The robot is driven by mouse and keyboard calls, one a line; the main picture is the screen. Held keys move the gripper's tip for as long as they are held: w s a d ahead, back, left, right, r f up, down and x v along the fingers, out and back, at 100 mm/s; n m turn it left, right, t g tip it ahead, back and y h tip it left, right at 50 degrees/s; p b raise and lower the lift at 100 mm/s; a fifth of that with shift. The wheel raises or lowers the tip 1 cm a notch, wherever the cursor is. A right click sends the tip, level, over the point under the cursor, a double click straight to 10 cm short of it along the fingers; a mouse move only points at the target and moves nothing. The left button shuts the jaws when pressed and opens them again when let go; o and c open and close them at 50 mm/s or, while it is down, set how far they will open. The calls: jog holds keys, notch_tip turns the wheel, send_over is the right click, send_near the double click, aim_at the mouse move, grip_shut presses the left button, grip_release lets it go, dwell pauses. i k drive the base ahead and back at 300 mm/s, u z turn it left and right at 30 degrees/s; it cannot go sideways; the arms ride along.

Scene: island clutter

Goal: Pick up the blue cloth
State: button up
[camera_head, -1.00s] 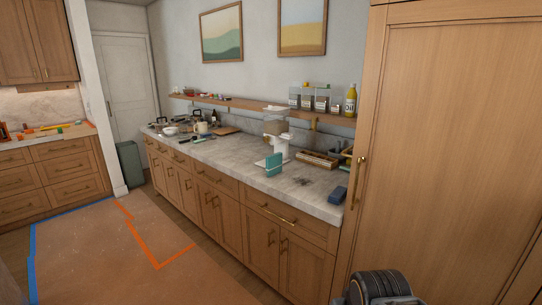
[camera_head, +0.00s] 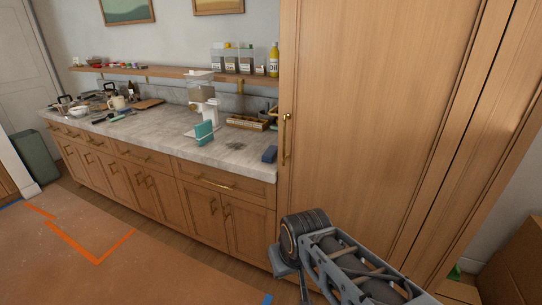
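A small dark blue block-like item (camera_head: 270,154) lies at the right front end of the grey counter (camera_head: 165,143), close to the tall wooden cabinet. It may be the folded blue cloth, but it is too small to tell its material. A teal item (camera_head: 204,132) stands upright on the counter further left, in front of a white appliance. My arm shows at the lower right, well in front of the counter and apart from both items. My gripper's fingertips cannot be made out.
The tall wooden cabinet (camera_head: 375,130) stands at the counter's right end. A wooden tray (camera_head: 247,121) and a white dispenser (camera_head: 203,112) stand towards the back. Pans and bowls crowd the counter's left end. The floor left of my arm is open, with orange tape (camera_head: 97,262).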

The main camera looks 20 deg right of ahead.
aim_at(269, 157)
jog(key=u, duration=0.8)
jog(key=i, duration=1.6)
jog(key=z, duration=0.8)
jog(key=i, duration=0.4)
jog(key=z, duration=0.6)
